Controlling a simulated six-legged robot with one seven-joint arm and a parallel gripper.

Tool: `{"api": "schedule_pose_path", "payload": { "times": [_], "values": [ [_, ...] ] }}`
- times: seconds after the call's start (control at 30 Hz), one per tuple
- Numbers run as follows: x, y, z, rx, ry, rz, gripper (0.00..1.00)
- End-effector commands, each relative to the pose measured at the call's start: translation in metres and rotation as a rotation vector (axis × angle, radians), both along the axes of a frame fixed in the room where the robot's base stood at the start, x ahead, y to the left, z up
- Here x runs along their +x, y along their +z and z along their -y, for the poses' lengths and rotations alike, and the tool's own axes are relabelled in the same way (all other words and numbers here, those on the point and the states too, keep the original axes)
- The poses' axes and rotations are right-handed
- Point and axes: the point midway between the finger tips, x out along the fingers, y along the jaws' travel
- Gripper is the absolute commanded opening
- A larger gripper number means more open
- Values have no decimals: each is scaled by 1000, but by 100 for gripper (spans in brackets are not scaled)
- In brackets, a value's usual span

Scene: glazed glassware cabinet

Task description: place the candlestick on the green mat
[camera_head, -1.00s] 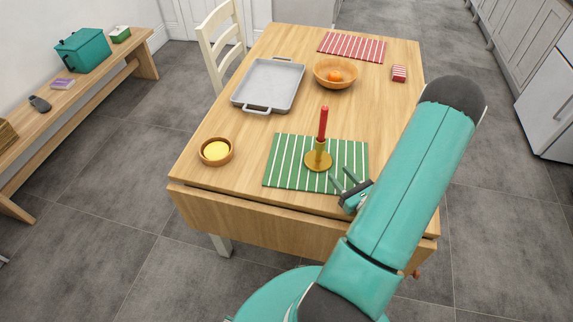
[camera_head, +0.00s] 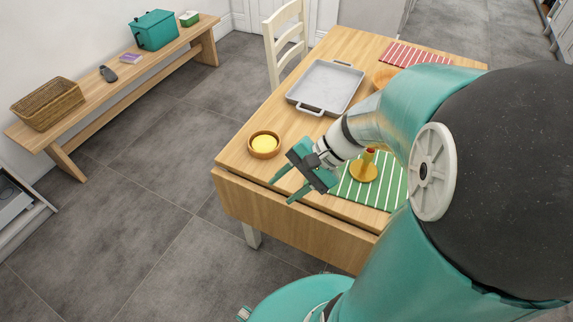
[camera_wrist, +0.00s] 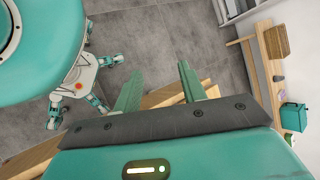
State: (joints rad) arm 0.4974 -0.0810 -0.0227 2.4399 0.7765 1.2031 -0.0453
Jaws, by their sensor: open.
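The brass candlestick (camera_head: 363,174) with a red candle stands upright on the green striped mat (camera_head: 394,192) in the head view. My arm partly hides the mat and the top of the candle. My gripper (camera_head: 281,190) is open and empty, to the left of the candlestick and apart from it, near the table's front left edge. In the wrist view my gripper's two green fingers (camera_wrist: 158,85) are spread with nothing between them; the candlestick and mat are not visible there.
A bowl with yellow contents (camera_head: 264,144) stands just behind my gripper. A grey tray (camera_head: 325,87), a partly hidden wooden bowl (camera_head: 384,77) and a red striped mat (camera_head: 415,55) lie farther back. A bench (camera_head: 125,79) with a basket (camera_head: 47,103) and teal box (camera_head: 153,30) is at left.

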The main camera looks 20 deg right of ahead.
Motion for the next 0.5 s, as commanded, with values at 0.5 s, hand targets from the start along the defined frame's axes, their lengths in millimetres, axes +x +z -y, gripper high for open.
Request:
{"api": "schedule_pose_path", "payload": {
  "times": [0.5],
  "values": [
    [-36,96,-21,-861,626,546,41]
  ]
}}
